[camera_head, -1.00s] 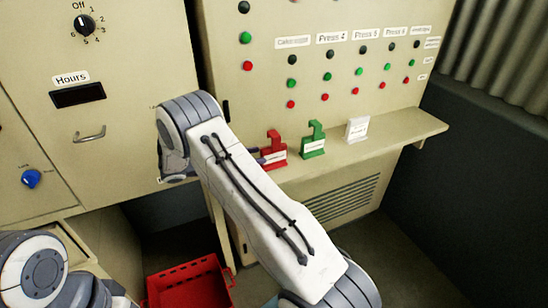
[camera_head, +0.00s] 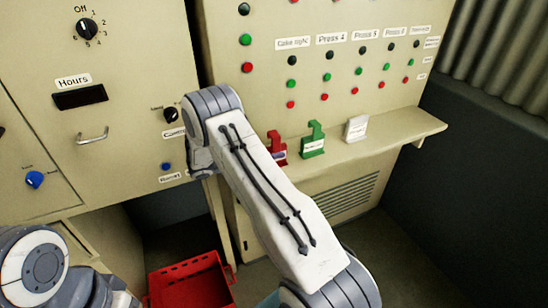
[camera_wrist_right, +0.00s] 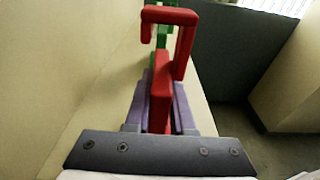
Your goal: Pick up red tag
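The red tag (camera_head: 279,142) stands upright on the ledge below the panel in the head view. Its left side is hidden by my right arm. In the right wrist view the red tag (camera_wrist_right: 160,88) lies between the two purple-grey fingers of my right gripper (camera_wrist_right: 162,100), its hooked top reaching beyond them. The fingers sit close along both sides; whether they press on it I cannot tell. In the head view a bit of purple finger shows over the tag's label. My left gripper is out of view; only part of my left arm shows at the lower left.
A green tag (camera_head: 313,146) and a white tag (camera_head: 356,129) stand to the right on the ledge (camera_head: 400,130). The panel with buttons rises behind. A red crate (camera_head: 190,268) is on the floor below. The ledge right of the white tag is clear.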

